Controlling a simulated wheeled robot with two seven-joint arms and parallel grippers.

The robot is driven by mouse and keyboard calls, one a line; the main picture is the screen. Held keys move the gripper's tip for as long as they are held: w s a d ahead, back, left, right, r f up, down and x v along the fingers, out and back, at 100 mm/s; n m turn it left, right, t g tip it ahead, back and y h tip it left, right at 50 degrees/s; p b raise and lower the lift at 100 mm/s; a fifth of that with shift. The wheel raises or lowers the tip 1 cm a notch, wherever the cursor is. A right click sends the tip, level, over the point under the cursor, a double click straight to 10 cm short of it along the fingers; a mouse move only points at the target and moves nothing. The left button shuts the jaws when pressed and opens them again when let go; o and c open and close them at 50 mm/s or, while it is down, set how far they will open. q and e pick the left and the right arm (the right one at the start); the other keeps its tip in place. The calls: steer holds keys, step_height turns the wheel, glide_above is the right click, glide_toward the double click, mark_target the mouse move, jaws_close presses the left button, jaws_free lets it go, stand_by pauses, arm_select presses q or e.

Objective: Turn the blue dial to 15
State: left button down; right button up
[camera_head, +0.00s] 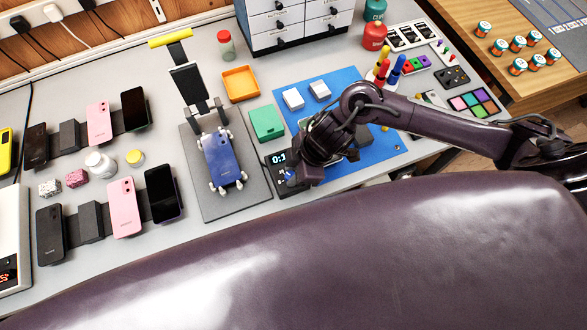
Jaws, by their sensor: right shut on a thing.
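A small black device with a lit display (278,159) sits at the right edge of the grey mat. Its readout begins "0:1" and the rest is hidden behind my right gripper. The blue dial (289,176) shows as a small blue patch below the display, mostly covered. My right gripper (293,178) reaches in from the right, pointing down at the dial, and is shut on it. The fingertips are small and partly hidden, so the dial's angle cannot be read. My left gripper is not in view.
A blue phone (223,157) lies in a holder on the grey mat (238,206), left of the device. A green box (266,123) and an orange tray (240,83) stand behind. A blue mat (345,85) lies under my right arm.

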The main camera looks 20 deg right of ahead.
steer(key=shift+r+m+p, duration=0.15)
steer(key=shift+m+p, duration=0.25)
steer(key=shift+p, duration=0.1)
steer(key=m+p, duration=0.1)
steer(key=m+t+p, duration=0.1)
steer(key=m+p, duration=0.2)
steer(key=p, duration=0.1)
steer(key=shift+s+a+m+t+h, duration=0.1)
steer(key=shift+s+m+t+h, duration=0.15)
steer(key=shift+m+t+h, duration=0.15)
steer(key=m+p, duration=0.1)
steer(key=m, duration=0.1)
steer(key=shift+a+m+t+h+p, duration=0.1)
steer(key=shift+m+t+h+p, duration=0.2)
steer(key=shift+t+h+p, duration=0.1)
steer(key=shift+m+t+h+p, duration=0.4)
steer(key=shift+m+h+p, duration=0.15)
steer(key=shift+m, duration=1.05)
steer(key=o, duration=1)
